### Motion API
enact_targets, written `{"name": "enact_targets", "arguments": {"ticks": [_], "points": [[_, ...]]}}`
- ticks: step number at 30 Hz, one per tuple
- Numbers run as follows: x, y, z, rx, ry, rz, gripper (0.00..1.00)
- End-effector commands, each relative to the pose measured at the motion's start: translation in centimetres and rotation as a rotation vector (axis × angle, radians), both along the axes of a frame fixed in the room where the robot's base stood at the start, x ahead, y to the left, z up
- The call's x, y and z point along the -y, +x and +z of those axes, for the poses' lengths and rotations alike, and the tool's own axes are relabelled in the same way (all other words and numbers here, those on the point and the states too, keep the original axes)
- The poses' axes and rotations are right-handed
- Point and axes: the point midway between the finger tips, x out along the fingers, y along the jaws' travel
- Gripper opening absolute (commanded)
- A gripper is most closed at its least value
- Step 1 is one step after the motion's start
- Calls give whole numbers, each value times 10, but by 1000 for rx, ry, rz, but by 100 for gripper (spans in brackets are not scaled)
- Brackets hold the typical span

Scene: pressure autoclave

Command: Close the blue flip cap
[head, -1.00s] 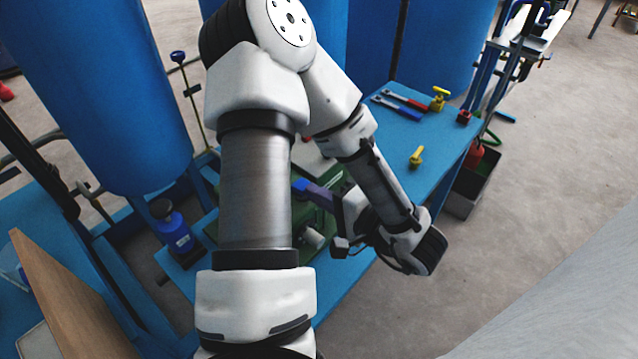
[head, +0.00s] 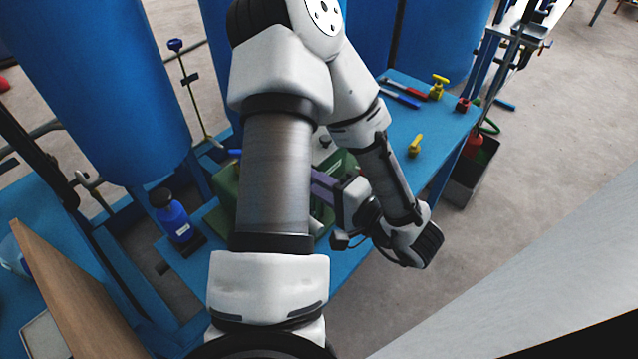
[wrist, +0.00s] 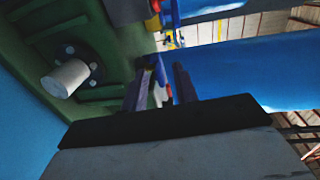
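My gripper (wrist: 158,84) shows in the wrist view with its two dark fingers apart. A blue piece (wrist: 160,72), which may be the blue flip cap, shows in the gap between the fingers; I cannot tell if they touch it. Another blue part with yellow and red pieces (wrist: 168,14) is farther up. In the head view a purple-grey finger (head: 325,186) points left toward the green machine (head: 226,190), and my arm hides the fingertips. A small blue piece (head: 235,153) shows at the left of the machine, beside my arm.
The blue bench (head: 435,130) holds red and blue tools (head: 402,95) and yellow valves (head: 415,146). A blue bottle (head: 174,218) stands at the left. Large blue cylinders (head: 95,90) rise behind. A pale stub (wrist: 66,78) sticks out of the machine. Open floor lies right.

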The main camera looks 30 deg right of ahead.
Motion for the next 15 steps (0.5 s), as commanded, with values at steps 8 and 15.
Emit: {"name": "enact_targets", "arguments": {"ticks": [8,15], "points": [[0,0,0,1,0,0,29],[9,-20,4,0,0,-5,29]]}}
